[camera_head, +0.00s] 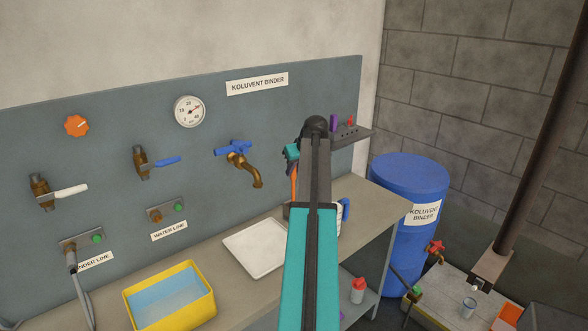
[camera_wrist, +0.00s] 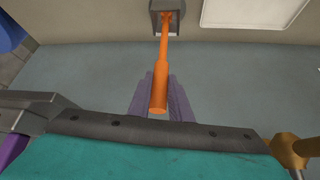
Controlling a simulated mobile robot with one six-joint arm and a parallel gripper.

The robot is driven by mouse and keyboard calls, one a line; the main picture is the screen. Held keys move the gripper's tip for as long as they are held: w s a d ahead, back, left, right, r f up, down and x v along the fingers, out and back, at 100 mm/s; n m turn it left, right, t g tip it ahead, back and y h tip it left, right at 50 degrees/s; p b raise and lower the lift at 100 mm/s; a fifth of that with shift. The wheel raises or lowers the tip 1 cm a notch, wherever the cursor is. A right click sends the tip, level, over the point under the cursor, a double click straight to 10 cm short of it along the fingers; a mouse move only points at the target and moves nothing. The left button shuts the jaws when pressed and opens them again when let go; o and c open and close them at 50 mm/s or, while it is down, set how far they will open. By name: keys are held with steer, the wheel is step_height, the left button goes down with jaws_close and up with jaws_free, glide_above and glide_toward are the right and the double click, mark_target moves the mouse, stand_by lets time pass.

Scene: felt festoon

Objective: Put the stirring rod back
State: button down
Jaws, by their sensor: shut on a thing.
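The stirring rod is an orange rod (camera_wrist: 159,92) in the middle of the wrist view. My gripper (camera_wrist: 160,88) is shut on its thicker near end, with a greyish-purple finger on either side. The thin far end reaches a small grey square holder (camera_wrist: 156,5) with a dark opening on the worktop; I cannot tell whether the tip is inside or just above it. In the head view a short stretch of the rod (camera_head: 293,184) shows left of my arm, hanging roughly upright. My arm hides most of the gripper and the holder there.
A white tray (camera_head: 252,262) lies on the worktop left of my arm, with a yellow basin (camera_head: 172,315) further left. A brass tap (camera_head: 243,165) sticks out from the panel. A small rack (camera_head: 362,134) is mounted to the right, and a blue drum (camera_head: 395,180) stands beyond the bench.

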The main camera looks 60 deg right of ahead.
steer(key=shift+f, duration=0.1)
steer(key=c, duration=1.6)
jaws_free()
steer(key=shift+r, duration=0.2)
steer(key=shift+b+v, duration=1.15)
steer(key=shift+v, duration=4.8)
